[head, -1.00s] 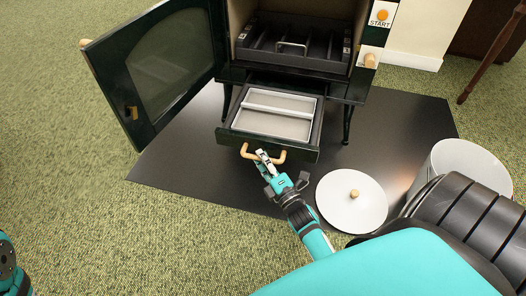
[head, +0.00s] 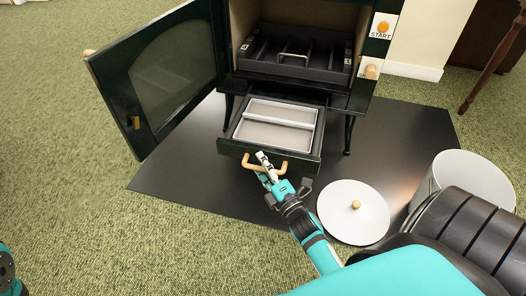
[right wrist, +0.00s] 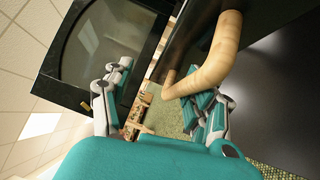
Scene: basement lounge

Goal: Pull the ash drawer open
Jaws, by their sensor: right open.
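The ash drawer (head: 305,164) stands pulled out below the stove's firebox, with a pale tray (head: 266,133) inside it. Its wooden bar handle (head: 284,172) is on the front; in the right wrist view the handle (right wrist: 208,66) is large and close. My right gripper (head: 263,166) is at the left half of the handle. In the right wrist view its fingers (right wrist: 158,108) are spread, with the handle close by the right-hand finger. I cannot tell whether they touch. My left gripper is out of view; only a bit of my left arm shows at the left edge.
The stove's glass door (head: 172,75) hangs open at the left. A round white lid (head: 340,220) lies on the dark floor plate (head: 400,135), beside a white bucket (head: 460,170) at the right. Green carpet is clear in front and at left.

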